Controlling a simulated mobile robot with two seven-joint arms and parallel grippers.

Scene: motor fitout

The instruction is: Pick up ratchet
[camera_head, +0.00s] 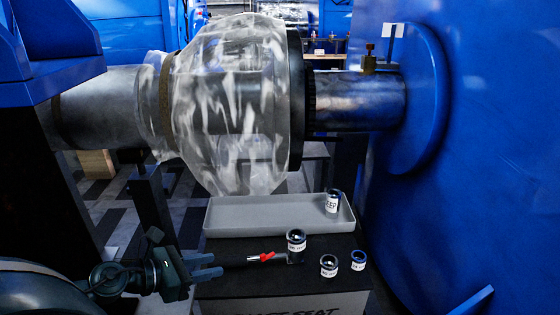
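The ratchet (266,257) lies on the black top of a stand, below the middle of the picture. It has a dark handle end to the left, a short silver part and a red part. Its right end reaches a dark socket with a white label (296,241); I cannot tell whether they are joined. My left gripper (213,265) is at the left edge of the stand, left of the ratchet, with its fingers pointing right. The fingers are apart, and I see nothing held between them. My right gripper is not in view.
A grey tray (250,228) stands behind the ratchet, with a labelled socket (333,201) at its right end. Two more sockets (329,266) (358,260) stand to the right. A large shaft housing (235,105) hangs above. A blue machine wall (480,170) bounds the right side.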

